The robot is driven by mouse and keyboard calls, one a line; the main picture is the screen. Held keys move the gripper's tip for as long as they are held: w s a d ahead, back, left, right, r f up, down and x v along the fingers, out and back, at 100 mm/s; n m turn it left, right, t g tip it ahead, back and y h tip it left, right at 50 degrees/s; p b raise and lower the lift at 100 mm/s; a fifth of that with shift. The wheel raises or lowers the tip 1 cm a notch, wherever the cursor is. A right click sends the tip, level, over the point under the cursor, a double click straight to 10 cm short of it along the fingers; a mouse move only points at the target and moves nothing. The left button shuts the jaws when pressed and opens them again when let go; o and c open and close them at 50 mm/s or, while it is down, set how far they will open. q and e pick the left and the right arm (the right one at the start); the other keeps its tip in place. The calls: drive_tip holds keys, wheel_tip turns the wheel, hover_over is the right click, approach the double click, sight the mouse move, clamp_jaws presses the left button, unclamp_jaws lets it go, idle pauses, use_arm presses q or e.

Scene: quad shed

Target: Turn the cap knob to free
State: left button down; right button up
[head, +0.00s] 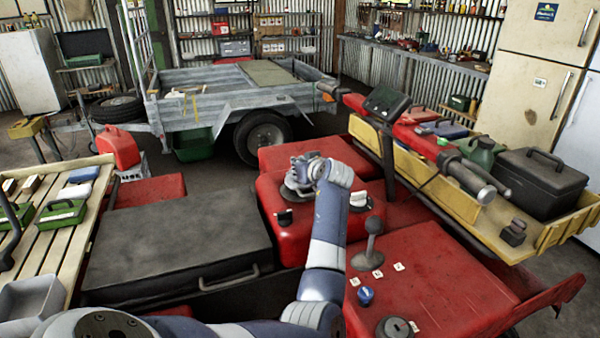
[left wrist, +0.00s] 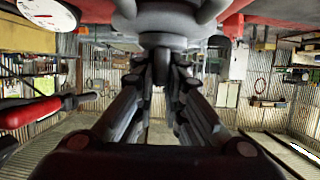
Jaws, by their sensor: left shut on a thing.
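The cap knob (head: 291,191) is a grey round piece on top of the red tank (head: 275,205), partly hidden by my left gripper. My left gripper (head: 303,172) is over the tank and shut on the knob. In the left wrist view the two dark fingers of my left gripper (left wrist: 161,75) close on a narrow dark part below the broad grey cap (left wrist: 165,20). The exact grip and the knob's turned position cannot be told. My right gripper is not in view.
A yellow-sided rack (head: 440,183) with a black toolbox (head: 540,182) is right.

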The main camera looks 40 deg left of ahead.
use_arm(q)
drive_tip(key=shift+d+f+g, duration=0.15)
drive_tip(key=shift+f+g, duration=0.15)
drive_tip(key=shift+f, duration=0.25)
drive_tip(key=c, duration=1.7)
unclamp_jaws()
drive_tip(key=shift+o, duration=0.2)
drive_tip(key=shift+s+r, duration=0.1)
drive_tip(key=shift+r, duration=0.05)
drive_tip(key=v, duration=0.7)
drive_tip(key=shift+d+r, duration=0.15)
drive_tip(key=shift+r, duration=0.05)
drive_tip(key=shift+s, duration=0.1)
